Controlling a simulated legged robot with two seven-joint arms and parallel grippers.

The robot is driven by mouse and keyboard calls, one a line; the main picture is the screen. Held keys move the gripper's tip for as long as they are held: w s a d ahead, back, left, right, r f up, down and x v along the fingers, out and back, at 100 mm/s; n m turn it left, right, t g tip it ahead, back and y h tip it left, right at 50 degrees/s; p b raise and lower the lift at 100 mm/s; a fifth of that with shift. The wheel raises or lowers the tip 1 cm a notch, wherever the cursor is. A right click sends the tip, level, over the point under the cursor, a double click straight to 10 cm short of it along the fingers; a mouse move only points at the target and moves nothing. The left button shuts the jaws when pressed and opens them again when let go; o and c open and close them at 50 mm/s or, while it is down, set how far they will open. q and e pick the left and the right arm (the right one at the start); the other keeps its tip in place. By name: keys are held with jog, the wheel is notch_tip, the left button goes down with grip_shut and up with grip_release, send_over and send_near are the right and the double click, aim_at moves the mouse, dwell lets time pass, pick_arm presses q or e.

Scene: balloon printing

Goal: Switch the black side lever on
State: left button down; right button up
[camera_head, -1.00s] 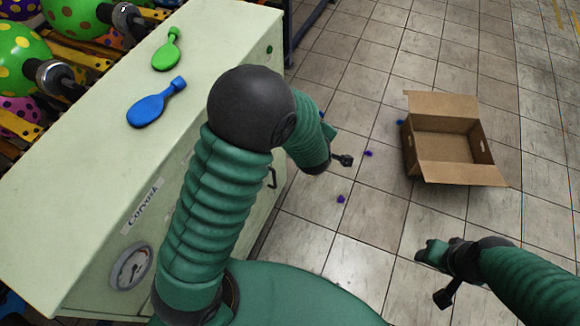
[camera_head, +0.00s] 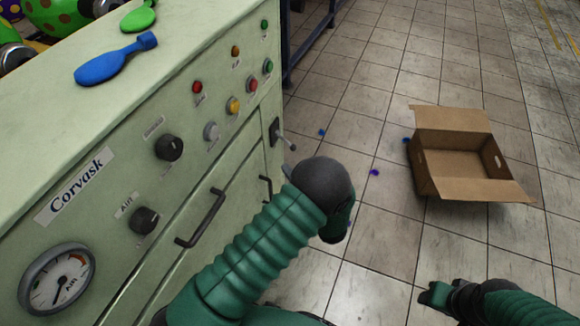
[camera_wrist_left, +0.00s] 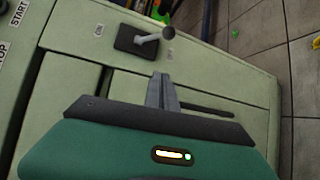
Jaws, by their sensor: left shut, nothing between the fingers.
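The black side lever (camera_head: 284,139) sits on a dark plate at the right end of the pale green machine's front. In the left wrist view, its dark plate (camera_wrist_left: 126,40) and grey handle with a round knob (camera_wrist_left: 168,33) show near the top, with small labels on both sides. My left gripper (camera_wrist_left: 161,78) is shut and empty, its fingertips a little below the lever plate and apart from it. In the head view, my left forearm hides most of this gripper; only a small grey part (camera_head: 288,171) shows below the lever. My right gripper (camera_head: 434,295) is low at the right, away from the machine.
The machine front carries dials, coloured buttons, a gauge (camera_head: 57,281) and handles (camera_head: 203,219). A blue balloon (camera_head: 112,63) and a green one (camera_head: 139,16) lie on top. An open cardboard box (camera_head: 466,157) stands on the tiled floor at right, with small blue bits nearby.

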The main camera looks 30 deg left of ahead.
aim_at(285, 141)
pick_arm(q)
jog(key=b+x, duration=0.1)
jog(key=x, duration=0.2)
jog(key=b+x, duration=0.1)
jog(key=x, duration=0.3)
jog(key=shift+w+a+f, duration=0.15)
jog(key=shift+a+f, duration=0.1)
jog(key=w+d+b, duration=0.1)
jog(key=w+d+r, duration=0.1)
jog(key=shift+w+d+b, duration=0.35)
jog(key=shift+w, duration=0.05)
jog(key=shift+a, duration=0.1)
